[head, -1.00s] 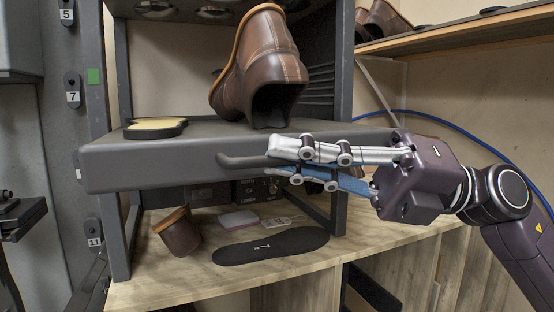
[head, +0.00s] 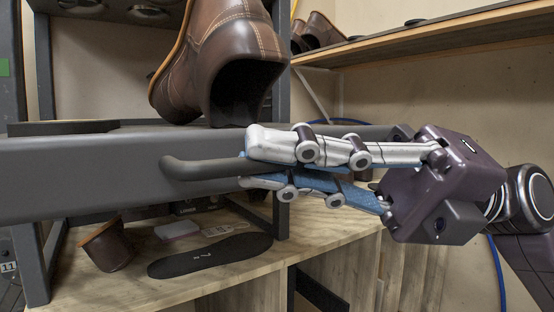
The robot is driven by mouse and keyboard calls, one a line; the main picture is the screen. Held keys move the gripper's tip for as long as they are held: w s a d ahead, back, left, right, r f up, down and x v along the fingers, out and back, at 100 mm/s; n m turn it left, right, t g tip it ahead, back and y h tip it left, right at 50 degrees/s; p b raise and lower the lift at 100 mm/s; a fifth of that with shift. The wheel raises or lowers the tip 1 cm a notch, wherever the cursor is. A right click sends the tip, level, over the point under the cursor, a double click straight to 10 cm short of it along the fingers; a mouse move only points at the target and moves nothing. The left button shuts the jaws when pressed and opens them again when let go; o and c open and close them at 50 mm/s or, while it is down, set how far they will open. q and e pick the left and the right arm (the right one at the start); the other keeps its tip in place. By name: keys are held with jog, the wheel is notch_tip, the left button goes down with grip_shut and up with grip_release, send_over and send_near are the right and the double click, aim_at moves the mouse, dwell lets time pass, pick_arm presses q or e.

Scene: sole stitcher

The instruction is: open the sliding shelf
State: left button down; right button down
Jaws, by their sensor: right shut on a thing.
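The sliding shelf (head: 80,178) is a thick dark grey slab that juts out from its metal frame toward me. A dark bar handle (head: 205,169) runs along the shelf's front. My right gripper (head: 250,163) comes in from the right, with one finger above the bar and one below, shut on it. My left gripper is not in view.
Below the shelf, a wooden bench top (head: 170,288) holds a black insole (head: 210,255), a brown cup-like piece (head: 108,246) and a pale pink block (head: 177,230). A wooden wall shelf (head: 450,40) with more footwear is at the upper right.

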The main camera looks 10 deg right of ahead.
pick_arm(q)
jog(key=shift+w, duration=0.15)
pick_arm(e)
jog(key=shift+f, duration=0.15)
jog(key=c, duration=2.3)
grip_release()
jog(key=shift+c, duration=0.2)
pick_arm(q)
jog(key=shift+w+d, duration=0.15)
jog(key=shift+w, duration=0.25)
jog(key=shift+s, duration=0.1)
pick_arm(e)
jog(key=shift+d, duration=0.15)
jog(key=v, duration=1.1)
jog(key=shift+d, duration=0.35)
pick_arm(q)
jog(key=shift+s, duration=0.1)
pick_arm(e)
jog(key=shift+f, duration=0.1)
